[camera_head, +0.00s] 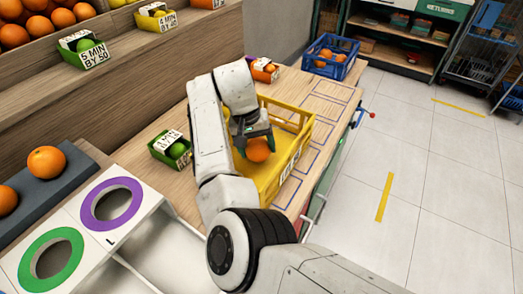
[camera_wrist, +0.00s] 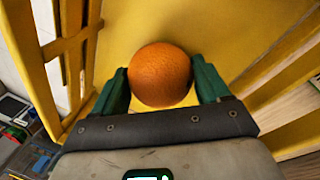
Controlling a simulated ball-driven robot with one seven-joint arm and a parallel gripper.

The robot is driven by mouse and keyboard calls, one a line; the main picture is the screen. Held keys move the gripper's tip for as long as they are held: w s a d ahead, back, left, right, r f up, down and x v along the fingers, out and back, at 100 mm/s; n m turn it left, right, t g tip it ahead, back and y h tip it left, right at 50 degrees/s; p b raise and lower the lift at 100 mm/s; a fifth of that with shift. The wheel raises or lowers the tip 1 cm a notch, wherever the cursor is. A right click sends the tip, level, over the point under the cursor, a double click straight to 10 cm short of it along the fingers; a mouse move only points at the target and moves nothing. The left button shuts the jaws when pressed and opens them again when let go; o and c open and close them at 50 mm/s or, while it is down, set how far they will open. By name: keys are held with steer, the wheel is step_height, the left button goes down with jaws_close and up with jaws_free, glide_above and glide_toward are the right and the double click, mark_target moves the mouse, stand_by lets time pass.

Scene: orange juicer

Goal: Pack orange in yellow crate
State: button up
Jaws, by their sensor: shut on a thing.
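My gripper (camera_head: 257,142) is shut on an orange (camera_head: 258,151). The wrist view shows the orange (camera_wrist: 160,75) between the two green fingers of my gripper (camera_wrist: 160,88). The yellow crate (camera_head: 294,171) stands on the wooden counter, and the orange is over or inside its open top. I cannot tell whether the orange touches the crate floor. My arm hides part of the crate's left side.
A blue crate (camera_head: 347,66) with oranges stands at the counter's far end. A small green box (camera_head: 160,154) with green fruit is left of my arm. Two oranges rest on a dark tray (camera_head: 62,187), near the purple (camera_head: 112,225) and green (camera_head: 26,277) rings. Open floor lies right.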

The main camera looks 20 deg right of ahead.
steer(key=o, duration=1.3)
steer(key=shift+c, duration=0.2)
steer(key=v, duration=1.1)
steer(key=shift+b, duration=0.4)
steer(key=shift+f, duration=0.1)
